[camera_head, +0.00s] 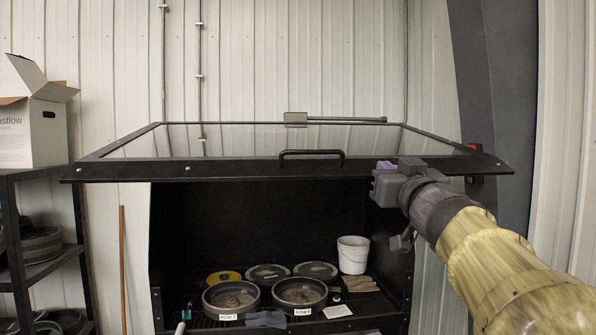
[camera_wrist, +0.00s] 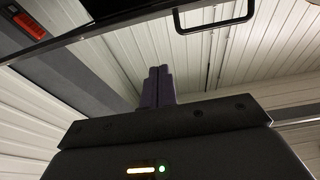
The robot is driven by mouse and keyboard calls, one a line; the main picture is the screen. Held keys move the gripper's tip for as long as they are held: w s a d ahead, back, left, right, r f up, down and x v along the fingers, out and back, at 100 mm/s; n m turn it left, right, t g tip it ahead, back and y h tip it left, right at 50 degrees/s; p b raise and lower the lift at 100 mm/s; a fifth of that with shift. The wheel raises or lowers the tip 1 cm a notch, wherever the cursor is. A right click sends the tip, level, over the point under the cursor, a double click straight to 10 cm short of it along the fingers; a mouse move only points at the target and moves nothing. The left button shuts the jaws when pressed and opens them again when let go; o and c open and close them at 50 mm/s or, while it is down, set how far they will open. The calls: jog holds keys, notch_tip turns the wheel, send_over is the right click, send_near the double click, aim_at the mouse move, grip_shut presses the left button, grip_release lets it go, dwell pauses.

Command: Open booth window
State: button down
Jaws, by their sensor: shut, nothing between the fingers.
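The booth window (camera_head: 225,172) is a glass pane in a black frame. It is swung up and stands out almost level above the open booth front. Its black bar handle (camera_head: 312,153) is on the front rail, and it also shows at the top of the wrist view (camera_wrist: 216,30). My gripper (camera_head: 387,165) is at the front rail, right of the handle and apart from it. In the wrist view its purple fingers (camera_wrist: 158,70) are together and empty. I cannot tell whether the gripper touches the frame.
Inside the black booth (camera_head: 285,215) are several round metal pans, a white bucket (camera_head: 352,254), gloves (camera_head: 362,284) and a yellow disc (camera_head: 223,277). A shelf with a cardboard box (camera_head: 35,120) stands at left. A dark post (camera_head: 505,120) rises at right, with a red switch (camera_wrist: 28,24) near it.

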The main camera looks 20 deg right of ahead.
aim_at(361, 178)
jog(key=w, duration=0.3)
jog(key=w+d, duration=0.1)
jog(key=w, duration=0.3)
jog(key=w+d+f+p, duration=0.1)
jog(key=w, duration=0.2)
jog(key=shift+w+d, duration=0.15)
jog(key=shift+d, duration=0.1)
jog(key=shift+w+f, duration=0.15)
jog(key=shift+f, duration=0.1)
jog(key=f+b, duration=0.2)
jog(key=b, duration=0.1)
jog(key=shift+w+d+f, duration=0.1)
jog(key=shift+w+f, duration=0.1)
jog(key=w+d+f+t+b, duration=0.1)
jog(key=w+f+b, duration=0.3)
jog(key=f+b, duration=0.8)
jog(key=shift+r, duration=0.1)
